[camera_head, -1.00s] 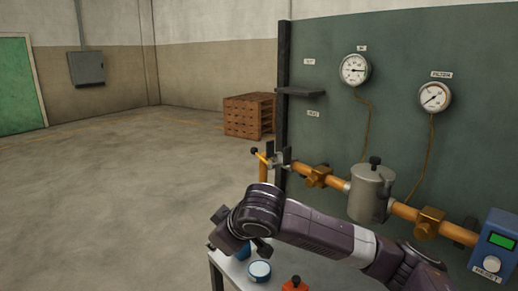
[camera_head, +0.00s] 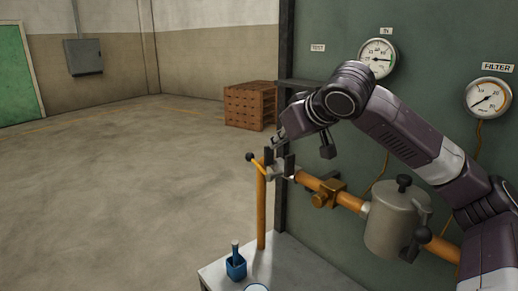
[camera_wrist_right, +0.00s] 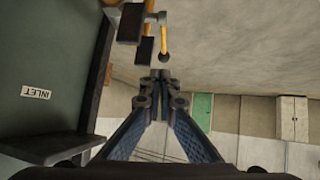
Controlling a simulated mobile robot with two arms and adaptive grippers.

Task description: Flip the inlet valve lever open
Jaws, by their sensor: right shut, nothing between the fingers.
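The inlet valve lever (camera_head: 258,162) is a short yellow bar with a black ball knob at the left end of the orange pipe, seen in the head view. It sticks out to the left from the valve, between dark plates. My right gripper (camera_head: 281,138) is just above the valve, partly hidden by its own wrist. In the right wrist view its fingers (camera_wrist_right: 155,80) are shut and empty, and the lever (camera_wrist_right: 164,37) with its knob is just beyond the tips, apart from them in the picture. My left gripper is not in view.
A grey filter canister (camera_head: 392,222) and an orange valve (camera_head: 326,192) sit along the pipe. A dark shelf (camera_wrist_right: 45,147) juts from the green panel (camera_head: 350,150) near the gripper. Open floor lies to the left.

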